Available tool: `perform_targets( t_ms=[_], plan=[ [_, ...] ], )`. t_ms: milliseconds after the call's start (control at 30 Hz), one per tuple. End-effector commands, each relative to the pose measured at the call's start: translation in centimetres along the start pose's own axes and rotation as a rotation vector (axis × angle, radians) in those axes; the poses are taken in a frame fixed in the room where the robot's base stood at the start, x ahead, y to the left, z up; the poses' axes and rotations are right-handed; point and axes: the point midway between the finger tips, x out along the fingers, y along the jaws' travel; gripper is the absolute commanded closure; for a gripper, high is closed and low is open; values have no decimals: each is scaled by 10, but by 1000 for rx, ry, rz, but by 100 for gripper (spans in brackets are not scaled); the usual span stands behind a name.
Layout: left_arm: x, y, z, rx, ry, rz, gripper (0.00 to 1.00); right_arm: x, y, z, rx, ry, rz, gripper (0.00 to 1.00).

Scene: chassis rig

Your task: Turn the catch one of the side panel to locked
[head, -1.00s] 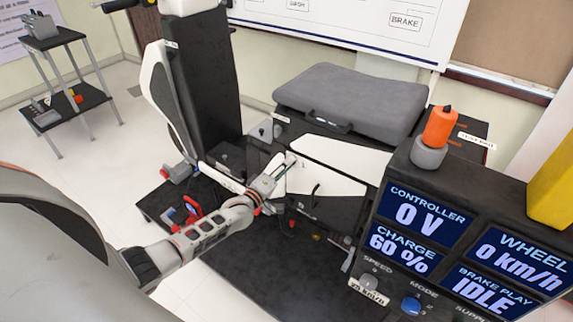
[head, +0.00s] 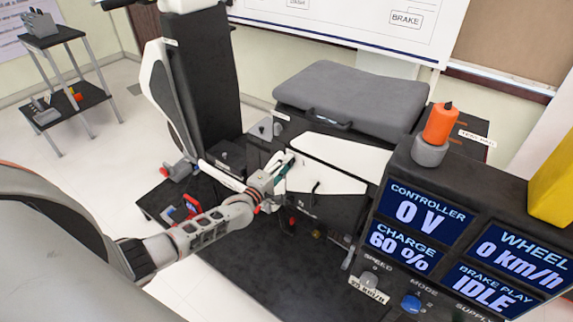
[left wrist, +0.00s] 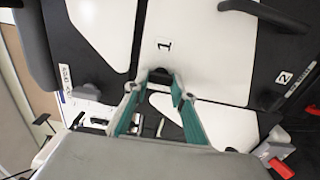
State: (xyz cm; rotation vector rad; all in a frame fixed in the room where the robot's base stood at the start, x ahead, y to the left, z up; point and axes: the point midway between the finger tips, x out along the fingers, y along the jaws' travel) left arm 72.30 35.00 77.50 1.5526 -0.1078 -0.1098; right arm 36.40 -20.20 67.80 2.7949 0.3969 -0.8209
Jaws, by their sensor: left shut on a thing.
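The side panel shows as white plates on a black frame in the head view (head: 325,180) and in the left wrist view (left wrist: 215,45). Catch one (left wrist: 160,74) is a small dark knob just below the printed "1". My left gripper (left wrist: 160,86) has its green-sided fingers closed around this knob, with a fingertip on each side. In the head view my left gripper (head: 284,162) reaches the panel's left end and hides the catch there. The catch's exact angle is hard to tell behind the fingers. My right gripper is not in view.
A second dark catch (left wrist: 268,98) sits near the printed "2". A grey cushion (head: 350,100) lies behind the panel. A console with displays (head: 450,240) stands at right, with an orange knob (head: 440,124) on top. A red clamp (head: 190,207) is left of the panel.

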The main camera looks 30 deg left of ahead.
Motion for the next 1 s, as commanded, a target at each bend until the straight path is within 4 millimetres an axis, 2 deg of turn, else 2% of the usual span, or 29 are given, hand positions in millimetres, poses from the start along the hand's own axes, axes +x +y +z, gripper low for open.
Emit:
perform_targets(
  t_ms=[200, 233, 267, 300, 700, 867, 1000],
  plan=[
    [0, 0, 0, -2, 0, 0, 97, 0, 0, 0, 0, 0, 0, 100],
    [0, 0, 0, -2, 0, 0, 68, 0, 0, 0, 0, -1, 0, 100],
    [0, 0, 0, -2, 0, 0, 60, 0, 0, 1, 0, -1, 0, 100],
    [0, 0, 0, -1, 0, 0, 58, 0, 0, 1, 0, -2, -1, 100],
    [-4, -1, 0, 0, 0, -1, 58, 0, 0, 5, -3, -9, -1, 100],
    [-22, -2, 1, -1, -1, -1, 58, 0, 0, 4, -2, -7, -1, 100],
    [-47, -2, 0, -1, 0, -3, 58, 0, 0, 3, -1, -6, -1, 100]
  ],
)
